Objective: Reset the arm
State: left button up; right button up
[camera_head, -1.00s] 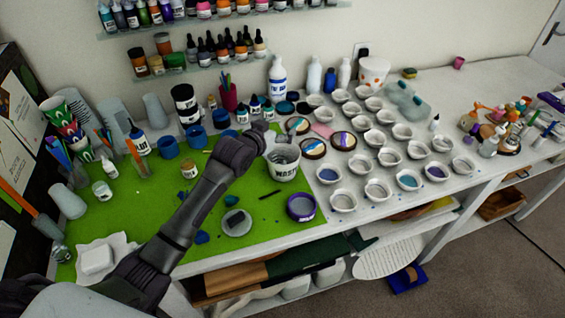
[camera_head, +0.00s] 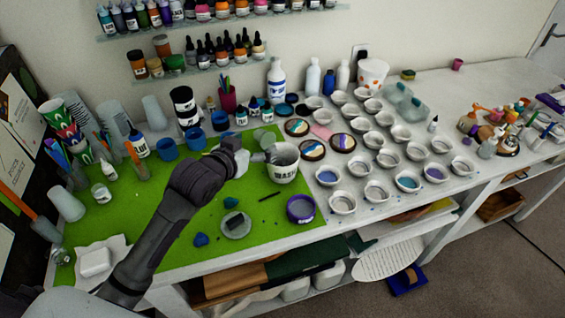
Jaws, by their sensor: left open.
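My left arm comes in from the lower left over the green mat (camera_head: 270,228). My left gripper (camera_head: 268,156) is at the arm's far end, just left of the white waste cup (camera_head: 284,172). Its jaws look small and partly hidden, and nothing shows held in them. It seems open. I cannot tell whether it touches the cup's rim. My right gripper is not in view.
Many small white cups (camera_head: 376,191) stand in rows to the right. A purple-rimmed jar (camera_head: 301,209) and a clear round dish (camera_head: 236,225) sit on the mat's front part. Blue cups (camera_head: 167,148) and bottles crowd the back.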

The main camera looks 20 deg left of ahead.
pick_arm(q)
jog(key=s+d+f+g+y, duration=0.1)
jog(key=s+f+g, duration=0.2)
jog(key=s+f, duration=0.55)
jog(key=s+f+g+y, duration=0.1)
jog(key=s+f+g, duration=0.25)
jog(key=s, duration=0.95)
jog(key=s+d+f+g, duration=0.1)
jog(key=s+f+g, duration=0.35)
jog(key=s, duration=0.55)
notch_tip(320, 180, down, 31)
jog(key=s+b, duration=0.2)
jog(key=b, duration=0.1)
jog(key=s+a+f+g+b, duration=0.1)
jog(key=s+a+f+b, duration=0.1)
jog(key=s+f, duration=1.4)
jog(key=shift+a+f+g+y+b, duration=0.3)
jog(key=shift+a+g, duration=0.1)
jog(key=shift+a, duration=0.3)
jog(key=shift+w+r, duration=0.1)
